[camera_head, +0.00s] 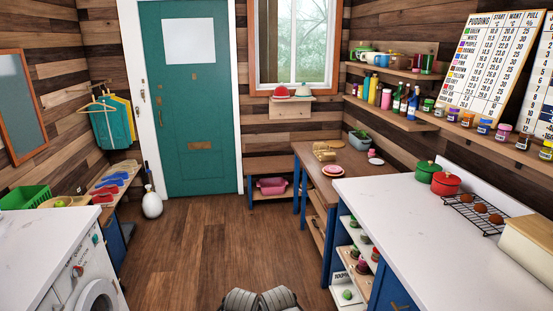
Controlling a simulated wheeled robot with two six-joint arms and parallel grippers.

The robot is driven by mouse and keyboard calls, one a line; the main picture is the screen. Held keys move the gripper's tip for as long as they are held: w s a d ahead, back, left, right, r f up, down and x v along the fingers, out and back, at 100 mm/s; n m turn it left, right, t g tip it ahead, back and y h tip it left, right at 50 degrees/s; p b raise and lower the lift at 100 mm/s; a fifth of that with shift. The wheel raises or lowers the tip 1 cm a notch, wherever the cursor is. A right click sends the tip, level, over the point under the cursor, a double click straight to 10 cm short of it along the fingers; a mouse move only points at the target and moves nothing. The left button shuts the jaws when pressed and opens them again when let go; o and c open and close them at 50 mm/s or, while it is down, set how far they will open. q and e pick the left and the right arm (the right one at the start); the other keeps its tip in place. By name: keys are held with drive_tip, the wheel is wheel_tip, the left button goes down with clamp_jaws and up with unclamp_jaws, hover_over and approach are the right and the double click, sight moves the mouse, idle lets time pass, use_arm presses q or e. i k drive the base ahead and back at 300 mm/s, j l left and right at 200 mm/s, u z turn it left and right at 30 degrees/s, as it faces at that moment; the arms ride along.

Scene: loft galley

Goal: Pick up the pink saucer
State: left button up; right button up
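A round pink saucer-like dish (333,171) lies on the brown wooden counter (352,158) at the back right, near that counter's left front edge. A paler patch shows in its middle; it is too small to tell what that is. A smaller pink-and-white item (375,160) sits further right on the same counter, and I cannot tell whether it is also a saucer. Neither of my grippers is in view; only dark grey ribbed parts of mine show at the bottom middle.
A white-topped counter (400,215) with a green pot (426,171), a red pot (445,183) and a wire rack (474,212) fills the right. A gold-coloured item (324,151) and a planter (360,139) stand behind the dish. The wooden floor (205,245) is clear in the middle.

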sight(331, 168)
drive_tip(key=i+j+z, duration=0.1)
drive_tip(key=i+z, duration=0.2)
drive_tip(key=i, duration=0.2)
drive_tip(key=i+j+z, duration=0.25)
drive_tip(key=i, duration=0.25)
drive_tip(key=i+j+z, duration=0.3)
drive_tip(key=i, duration=0.2)
